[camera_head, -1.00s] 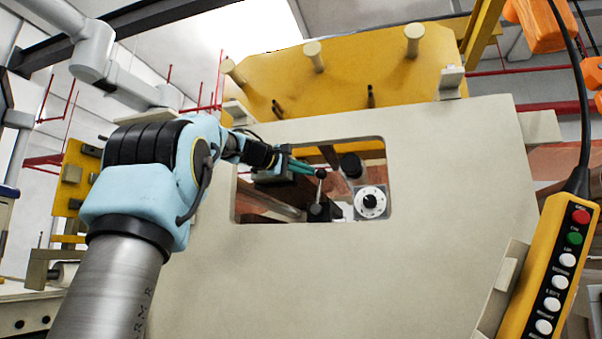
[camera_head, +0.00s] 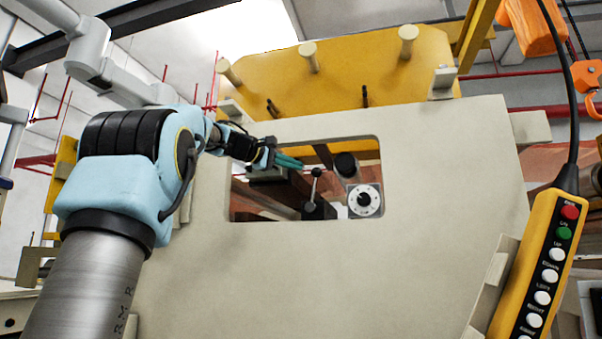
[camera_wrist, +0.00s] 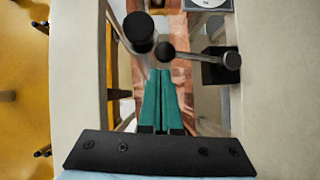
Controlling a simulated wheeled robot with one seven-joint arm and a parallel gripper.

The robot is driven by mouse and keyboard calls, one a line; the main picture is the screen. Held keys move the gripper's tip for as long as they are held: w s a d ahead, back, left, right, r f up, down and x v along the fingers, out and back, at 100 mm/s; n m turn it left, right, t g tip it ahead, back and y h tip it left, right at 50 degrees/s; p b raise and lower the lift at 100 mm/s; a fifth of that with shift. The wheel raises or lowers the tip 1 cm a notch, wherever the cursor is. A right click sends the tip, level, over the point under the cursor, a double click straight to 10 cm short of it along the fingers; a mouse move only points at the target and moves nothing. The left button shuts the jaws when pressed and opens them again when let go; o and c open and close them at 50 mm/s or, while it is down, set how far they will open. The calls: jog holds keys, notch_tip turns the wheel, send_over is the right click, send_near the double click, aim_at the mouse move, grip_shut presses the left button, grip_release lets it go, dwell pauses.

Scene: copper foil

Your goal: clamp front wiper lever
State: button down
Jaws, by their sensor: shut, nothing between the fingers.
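The wiper lever (camera_head: 314,186) is a thin rod with a dark ball knob on a black block, inside the rectangular window of the pale panel. In the wrist view its ball knob (camera_wrist: 167,52) lies just beyond the fingertips, with the rod running right to the black block (camera_wrist: 221,66). My gripper (camera_head: 302,165) has green fingers, reaches into the window from the left, and is shut and empty. In the head view the fingertips are left of and slightly above the knob, with a small gap. The fingers also show together in the wrist view (camera_wrist: 160,72).
A black round knob (camera_head: 346,165) and a white dial (camera_head: 364,200) sit right of the lever. The pale panel (camera_head: 440,190) surrounds the window, so its edges are close to my gripper. A yellow push-button pendant (camera_head: 540,270) hangs at the right. Copper-coloured foil lies behind the window.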

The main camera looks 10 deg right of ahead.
jog(key=b+v, duration=0.2)
jog(key=v, duration=0.5)
jog(key=shift+a, duration=0.3)
jog(key=w+a+f+y, duration=0.1)
jog(key=a+f+y, duration=0.15)
jog(key=f, duration=0.95)
jog(key=a+f+n+g+y, duration=0.1)
jog(key=f+y, duration=0.3)
jog(key=f, duration=0.8)
jog(key=w+a+f+y, duration=0.1)
jog(key=a+f+y, duration=0.15)
jog(key=f, duration=1.05)
jog(key=s+a+f+m+g+y, duration=0.1)
jog(key=s+a+f+m+y, duration=0.1)
jog(key=s+f, duration=0.6)
jog(key=s+a+f+m+g+y, duration=0.2)
jog(key=s+a+f, duration=0.3)
jog(key=s+f, duration=0.4)
jog(key=s+a+f+m+g+y, duration=0.2)
jog(key=s+a+f, duration=0.2)
jog(key=s+f, duration=0.4)
notch_tip(320, 180, down, 3)
jog(key=shift+s+f+m, duration=0.25)
jog(key=shift+m, duration=0.05)
